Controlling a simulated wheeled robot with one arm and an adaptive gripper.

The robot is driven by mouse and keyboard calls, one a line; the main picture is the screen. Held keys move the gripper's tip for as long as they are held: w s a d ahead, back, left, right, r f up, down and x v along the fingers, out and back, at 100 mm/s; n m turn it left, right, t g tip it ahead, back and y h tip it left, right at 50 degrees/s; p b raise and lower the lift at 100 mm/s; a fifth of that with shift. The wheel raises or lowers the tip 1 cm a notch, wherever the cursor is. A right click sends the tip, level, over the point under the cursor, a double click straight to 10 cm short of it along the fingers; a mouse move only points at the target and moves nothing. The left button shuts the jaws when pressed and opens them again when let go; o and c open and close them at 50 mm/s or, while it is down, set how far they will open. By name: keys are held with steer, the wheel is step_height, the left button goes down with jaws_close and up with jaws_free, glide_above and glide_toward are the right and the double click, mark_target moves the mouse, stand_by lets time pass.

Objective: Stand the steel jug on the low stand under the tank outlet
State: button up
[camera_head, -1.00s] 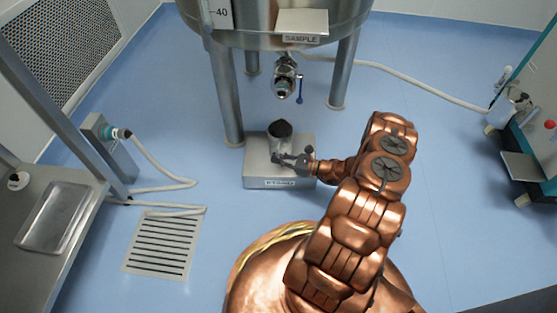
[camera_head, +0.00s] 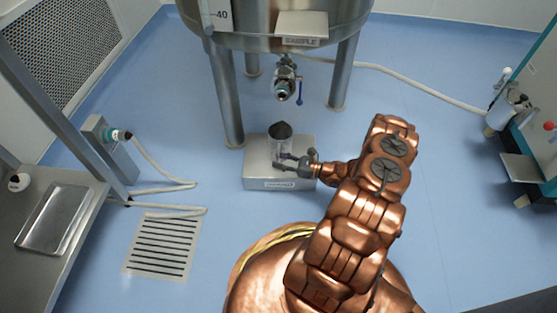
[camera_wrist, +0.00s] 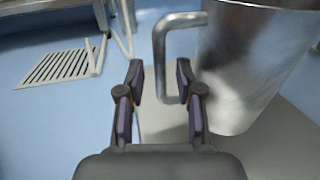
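The steel jug (camera_head: 281,146) stands upright on the low stand (camera_head: 262,178), below the tank outlet (camera_head: 284,88). In the wrist view the jug (camera_wrist: 245,60) fills the upper right, with its handle (camera_wrist: 160,60) toward my gripper. My gripper (camera_head: 284,164) is at the jug's handle side, low over the stand. In the wrist view the fingers of my gripper (camera_wrist: 161,78) are spread, with the lower part of the handle showing between the tips and clear space on both sides.
The tank (camera_head: 275,35) stands on steel legs (camera_head: 226,95) around the back of the stand. A blue-handled valve lever (camera_head: 299,92) hangs beside the outlet. A floor grate (camera_head: 160,245) and hose (camera_head: 165,175) lie to the left.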

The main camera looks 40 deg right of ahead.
steer(key=p+v, duration=0.3)
steer(key=v, duration=0.6)
steer(key=shift+s+d+r, duration=0.1)
steer(key=shift+s+d, duration=0.15)
steer(key=shift+s+d+p, duration=0.3)
steer(key=shift+s+d, duration=0.1)
steer(key=shift+s, duration=0.2)
